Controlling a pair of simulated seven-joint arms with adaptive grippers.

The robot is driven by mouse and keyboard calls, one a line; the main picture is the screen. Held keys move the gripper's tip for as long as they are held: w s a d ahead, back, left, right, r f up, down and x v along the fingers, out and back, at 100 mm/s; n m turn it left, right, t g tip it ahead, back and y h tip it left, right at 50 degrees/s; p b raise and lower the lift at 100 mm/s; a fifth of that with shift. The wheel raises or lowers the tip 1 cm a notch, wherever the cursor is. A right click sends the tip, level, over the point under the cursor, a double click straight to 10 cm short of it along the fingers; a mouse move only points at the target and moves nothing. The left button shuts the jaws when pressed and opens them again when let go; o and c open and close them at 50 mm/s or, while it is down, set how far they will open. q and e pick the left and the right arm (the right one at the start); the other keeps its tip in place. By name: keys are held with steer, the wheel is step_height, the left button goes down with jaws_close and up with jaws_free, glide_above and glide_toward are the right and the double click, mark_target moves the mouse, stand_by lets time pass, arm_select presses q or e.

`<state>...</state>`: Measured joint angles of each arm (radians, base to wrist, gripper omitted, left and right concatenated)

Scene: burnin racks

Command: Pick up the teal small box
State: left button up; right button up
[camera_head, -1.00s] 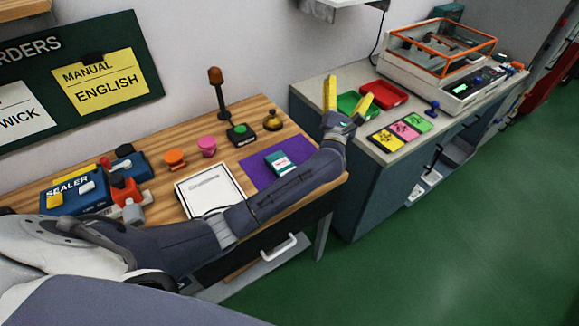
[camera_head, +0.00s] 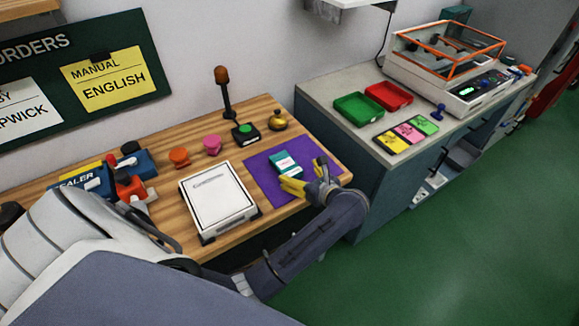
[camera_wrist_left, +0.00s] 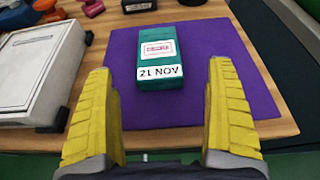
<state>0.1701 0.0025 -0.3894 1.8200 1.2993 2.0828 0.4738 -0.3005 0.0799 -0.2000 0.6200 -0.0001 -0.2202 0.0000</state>
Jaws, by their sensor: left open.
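The teal small box (camera_head: 287,164) lies on the purple mat (camera_head: 262,185) on the wooden bench. In the left wrist view the teal small box (camera_wrist_left: 157,58) shows a white label reading "21 NOV" on its near side and a pink-marked label on top. My left gripper (camera_head: 306,176) is over the near part of the mat, close to the box. In the left wrist view my left gripper (camera_wrist_left: 160,120) is open and empty. Its two yellow fingers stand apart, with the box ahead between them and not gripped. My right gripper does not show.
A white document box (camera_head: 217,197) stands left of the mat. A green-button device (camera_head: 245,133), a brass bell (camera_head: 278,120) and an orange-topped post (camera_head: 224,90) stand behind. The counter at right holds a green tray (camera_head: 358,108) and a red tray (camera_head: 388,96).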

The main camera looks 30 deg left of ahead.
mark_target(289, 168)
arm_select(q)
steer(key=shift+a+f, duration=0.35)
steer(key=shift+a, duration=0.05)
steer(key=shift+x, duration=3.25)
steer(key=c, duration=1.3)
